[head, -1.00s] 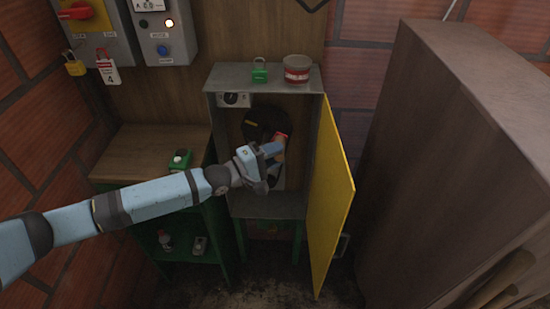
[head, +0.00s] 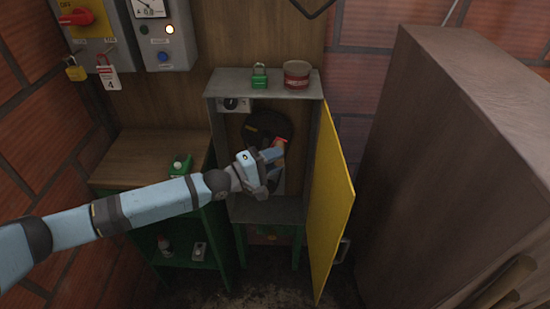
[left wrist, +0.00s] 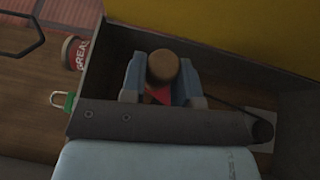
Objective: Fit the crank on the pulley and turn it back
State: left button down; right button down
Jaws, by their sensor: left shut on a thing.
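The black pulley (head: 283,125) is inside the open grey cabinet, partly hidden by my left arm and gripper. A small red mark shows on its left part. My left gripper (head: 274,154) reaches into the cabinet in front of the pulley and is shut on the tan crank handle (head: 280,145). In the left wrist view the round brown end of the handle (left wrist: 162,66) sits between the two blue fingers (left wrist: 162,88). The rest of the crank is mostly hidden, and how it sits on the pulley cannot be told. My right gripper is out of view.
The yellow cabinet door (head: 333,200) stands open at the right. A green padlock (head: 259,78) and a red tin (head: 297,75) stand on the cabinet top. A wooden-topped bench (head: 140,155) is at the left. A large brown cabinet (head: 450,150) blocks the right.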

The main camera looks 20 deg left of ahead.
aim_at(275, 145)
pick_arm(q)
jog(key=shift+w+a+b, duration=0.2)
jog(key=shift+w+b, duration=0.45)
jog(key=shift+w, duration=0.05)
jog(key=shift+w+a+b, duration=0.25)
jog(key=shift+w+b, duration=0.4)
jog(key=shift+w, duration=0.1)
jog(key=shift+w+a+b, duration=0.2)
jog(key=shift+w+b, duration=0.45)
jog(key=shift+w, duration=0.05)
dwell(2.3)
dwell(0.4)
jog(key=b, duration=0.1)
jog(key=a+n+t+b, duration=0.1)
jog(key=shift+s+a+r+h+b, duration=0.2)
jog(key=shift+a+r+h+b, duration=0.1)
jog(key=shift+h, duration=0.1)
